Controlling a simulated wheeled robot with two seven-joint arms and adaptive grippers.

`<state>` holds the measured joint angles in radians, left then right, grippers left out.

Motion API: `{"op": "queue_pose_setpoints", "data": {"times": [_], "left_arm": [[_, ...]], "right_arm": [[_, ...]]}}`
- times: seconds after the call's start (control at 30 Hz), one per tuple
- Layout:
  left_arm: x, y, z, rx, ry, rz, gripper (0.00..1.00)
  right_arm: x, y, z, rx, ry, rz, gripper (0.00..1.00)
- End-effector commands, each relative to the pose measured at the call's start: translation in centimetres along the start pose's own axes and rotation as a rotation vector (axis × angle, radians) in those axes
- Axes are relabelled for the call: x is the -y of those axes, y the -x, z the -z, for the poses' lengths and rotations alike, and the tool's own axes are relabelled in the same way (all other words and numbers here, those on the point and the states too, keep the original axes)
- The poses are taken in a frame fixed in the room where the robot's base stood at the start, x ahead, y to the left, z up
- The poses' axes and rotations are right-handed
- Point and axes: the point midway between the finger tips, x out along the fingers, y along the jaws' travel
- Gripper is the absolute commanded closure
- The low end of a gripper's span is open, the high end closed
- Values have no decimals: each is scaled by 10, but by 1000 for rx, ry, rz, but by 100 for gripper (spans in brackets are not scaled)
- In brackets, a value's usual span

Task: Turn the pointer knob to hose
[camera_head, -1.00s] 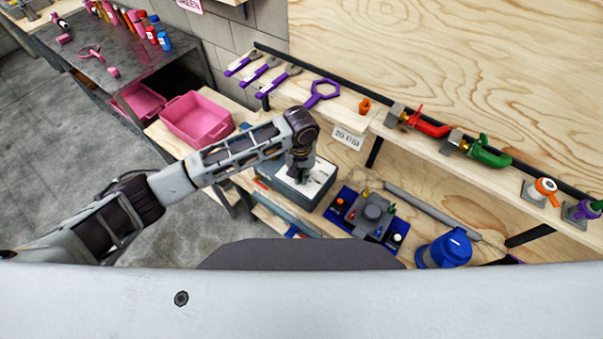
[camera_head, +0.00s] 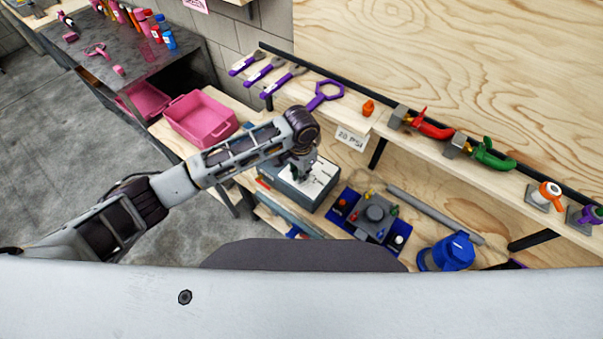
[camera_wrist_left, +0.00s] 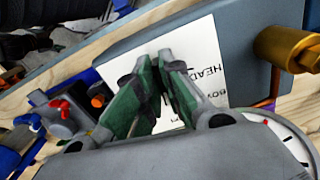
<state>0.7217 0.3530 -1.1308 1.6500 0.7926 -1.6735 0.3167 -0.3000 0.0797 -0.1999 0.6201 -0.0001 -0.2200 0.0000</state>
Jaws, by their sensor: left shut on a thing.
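A grey box (camera_head: 282,190) with a white label plate (camera_head: 324,174) on top stands on the lower bench. In the left wrist view the plate (camera_wrist_left: 202,38) carries black print; "HEAD" and part of another word can be read, but no "hose" mark shows. My left gripper (camera_head: 302,176) reaches down onto the plate. In the left wrist view its green-padded fingers (camera_wrist_left: 160,72) are closed together over the plate. The pointer knob is hidden between and behind the fingers, so its pointing direction cannot be seen. My right gripper is not in view.
A brass fitting (camera_wrist_left: 284,48) and a round white dial (camera_wrist_left: 268,138) are close beside the fingers. A blue tray with a grey valve block (camera_head: 372,214) and a blue canister (camera_head: 448,252) stand to the right. A shelf (camera_head: 420,150) with tools runs behind.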

Motion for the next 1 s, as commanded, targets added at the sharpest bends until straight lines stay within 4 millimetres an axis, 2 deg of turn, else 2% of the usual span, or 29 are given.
{"op": "queue_pose_setpoints", "data": {"times": [0.6, 1.0], "left_arm": [[6, 1, 2, -2, -436, 2, 100], [7, 1, 3, -3, -564, 2, 100]], "right_arm": [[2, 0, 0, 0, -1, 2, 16], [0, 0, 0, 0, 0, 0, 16]]}}
